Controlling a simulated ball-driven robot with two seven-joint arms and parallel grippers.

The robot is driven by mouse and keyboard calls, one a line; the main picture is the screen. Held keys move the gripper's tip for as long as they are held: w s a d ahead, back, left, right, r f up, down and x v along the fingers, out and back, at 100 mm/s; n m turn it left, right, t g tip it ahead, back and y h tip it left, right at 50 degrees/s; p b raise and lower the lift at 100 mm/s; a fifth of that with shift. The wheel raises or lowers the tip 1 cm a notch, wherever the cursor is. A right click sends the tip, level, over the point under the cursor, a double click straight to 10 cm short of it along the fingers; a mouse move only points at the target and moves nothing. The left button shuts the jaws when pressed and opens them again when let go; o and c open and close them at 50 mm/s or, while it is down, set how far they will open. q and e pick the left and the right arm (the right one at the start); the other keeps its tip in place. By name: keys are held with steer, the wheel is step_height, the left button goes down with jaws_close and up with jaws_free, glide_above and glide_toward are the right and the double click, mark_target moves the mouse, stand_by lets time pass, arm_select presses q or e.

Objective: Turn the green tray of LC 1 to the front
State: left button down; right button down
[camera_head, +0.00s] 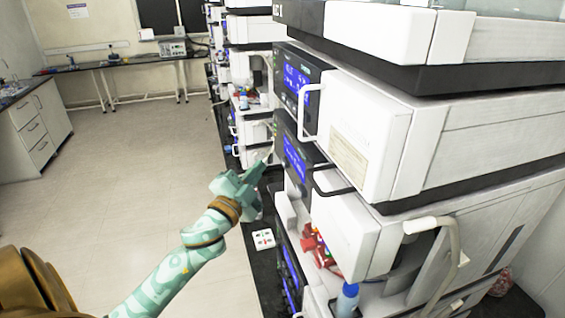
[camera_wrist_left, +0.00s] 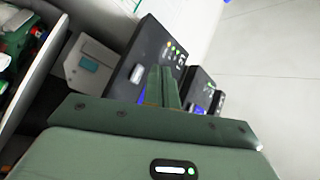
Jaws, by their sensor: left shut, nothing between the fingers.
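The LC stack (camera_head: 365,150) fills the right of the head view, with white and dark modules. A label, partly cut and hard to read, is at its top edge. My left gripper (camera_head: 268,157) is shut and empty, beside the stack's dark front panels. In the left wrist view its fingers (camera_wrist_left: 163,88) are together in front of a dark panel with small lights (camera_wrist_left: 165,55). A green part (camera_wrist_left: 20,38) shows in an open bay at the upper left there; I cannot tell whether it is the green tray. No green tray is clear in the head view. My right gripper is out of view.
A white card with coloured marks (camera_head: 263,239) lies on the dark bench ledge. Red fittings (camera_head: 318,248) and a blue bottle (camera_head: 347,301) are low in the stack. White handles (camera_head: 308,112) stick out. More stacks (camera_head: 248,60) stand behind. The floor at left is clear.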

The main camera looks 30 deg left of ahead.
arm_select(q)
steer(key=shift+s+a, duration=0.8)
steer(key=shift+s, duration=0.25)
stand_by(4.6)
